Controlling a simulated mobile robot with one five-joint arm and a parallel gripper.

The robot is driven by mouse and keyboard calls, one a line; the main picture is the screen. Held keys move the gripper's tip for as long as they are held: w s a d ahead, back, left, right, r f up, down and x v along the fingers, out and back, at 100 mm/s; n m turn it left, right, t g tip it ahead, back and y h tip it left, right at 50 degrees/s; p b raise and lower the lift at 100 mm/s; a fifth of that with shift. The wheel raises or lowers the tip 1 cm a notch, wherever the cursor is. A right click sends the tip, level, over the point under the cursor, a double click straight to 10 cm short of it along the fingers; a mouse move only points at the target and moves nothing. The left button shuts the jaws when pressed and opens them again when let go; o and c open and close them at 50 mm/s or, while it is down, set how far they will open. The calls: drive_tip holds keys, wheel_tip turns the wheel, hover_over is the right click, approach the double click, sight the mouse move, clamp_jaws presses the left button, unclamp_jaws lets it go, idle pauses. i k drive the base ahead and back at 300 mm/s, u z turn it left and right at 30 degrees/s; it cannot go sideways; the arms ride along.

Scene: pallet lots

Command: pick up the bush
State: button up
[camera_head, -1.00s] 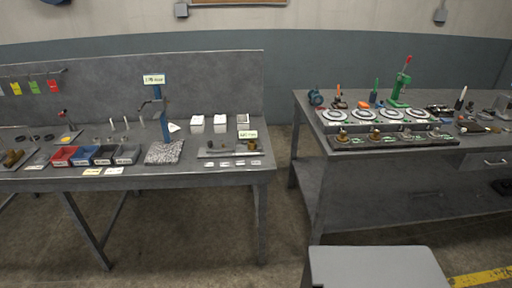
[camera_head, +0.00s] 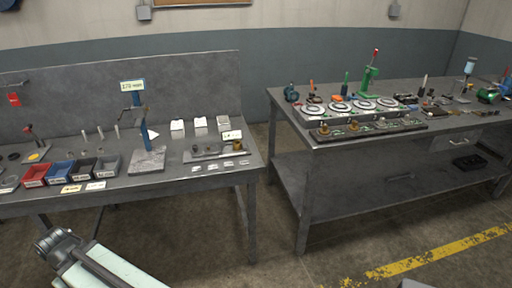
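I cannot tell for sure which part is the bush. A small dark part (camera_head: 196,149) and a brownish one sit on a grey plate on the left bench, too small to identify. A pale green-white arm link of mine with a grey metal joint (camera_head: 56,241) shows at the lower left, in front of the left bench. My gripper's fingers are not in view.
The left bench (camera_head: 172,181) carries red, blue and dark bins (camera_head: 61,172), a blue post (camera_head: 144,130) and white boxes. The right bench (camera_head: 290,110) holds white discs and a green press (camera_head: 369,79). Open floor with a yellow stripe (camera_head: 440,256) lies in front.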

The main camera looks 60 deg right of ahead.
sight(237, 145)
drive_tip(key=z, duration=0.2)
drive_tip(key=i, duration=1)
drive_tip(key=u, duration=0.05)
